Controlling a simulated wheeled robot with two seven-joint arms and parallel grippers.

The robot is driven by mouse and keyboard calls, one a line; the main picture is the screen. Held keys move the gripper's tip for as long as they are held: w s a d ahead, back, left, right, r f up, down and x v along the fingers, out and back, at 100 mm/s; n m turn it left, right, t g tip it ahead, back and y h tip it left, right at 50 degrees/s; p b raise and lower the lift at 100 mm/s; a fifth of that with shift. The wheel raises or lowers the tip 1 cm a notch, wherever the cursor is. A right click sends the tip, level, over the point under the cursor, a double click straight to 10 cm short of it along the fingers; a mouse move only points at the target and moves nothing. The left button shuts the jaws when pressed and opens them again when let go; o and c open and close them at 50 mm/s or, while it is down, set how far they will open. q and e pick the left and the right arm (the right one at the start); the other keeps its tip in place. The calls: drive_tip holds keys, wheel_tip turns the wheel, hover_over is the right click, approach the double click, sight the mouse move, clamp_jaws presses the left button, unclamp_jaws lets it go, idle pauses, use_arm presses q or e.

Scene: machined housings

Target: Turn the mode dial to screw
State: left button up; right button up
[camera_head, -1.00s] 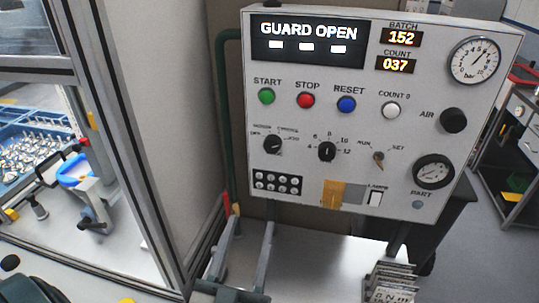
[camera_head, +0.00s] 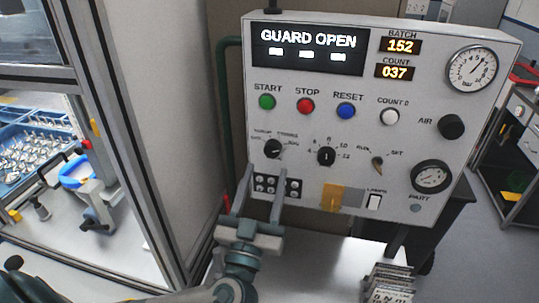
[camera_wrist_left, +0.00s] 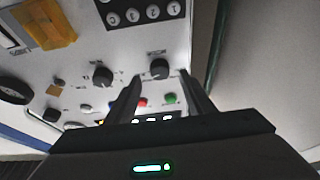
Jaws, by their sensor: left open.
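The mode dial appears to be the black left-hand knob (camera_head: 273,148) on the white control panel, below the green START button. Small labels surround it, too blurred to read, so its setting cannot be told. In the left wrist view, which shows the panel upside down, the same knob (camera_wrist_left: 159,68) appears between the fingertips, apart from them. My left gripper (camera_head: 265,175) is open and empty, in front of the panel just below the knob, its fingers pointing up and partly overlapping the keypad. My right gripper is not in view.
A second black dial (camera_head: 326,156) sits right of the knob, then a key switch (camera_head: 377,161). A keypad (camera_head: 293,188) and an orange-yellow patch (camera_head: 332,198) lie below. A green pipe (camera_head: 228,120) runs along the panel's left side, near the glazed enclosure frame.

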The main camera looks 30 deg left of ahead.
sight(271, 154)
use_arm(q)
drive_tip(key=p+x, duration=0.1)
drive_tip(key=x, duration=0.2)
drive_tip(key=shift+w+r, duration=0.2)
drive_tip(key=shift+w, duration=0.15)
drive_tip(key=shift+w+a+r, duration=0.1)
drive_tip(key=shift+w+a, duration=0.1)
drive_tip(key=shift+w, duration=0.3)
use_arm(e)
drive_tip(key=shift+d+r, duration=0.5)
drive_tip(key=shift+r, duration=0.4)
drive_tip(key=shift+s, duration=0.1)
use_arm(q)
drive_tip(key=c, duration=1.1)
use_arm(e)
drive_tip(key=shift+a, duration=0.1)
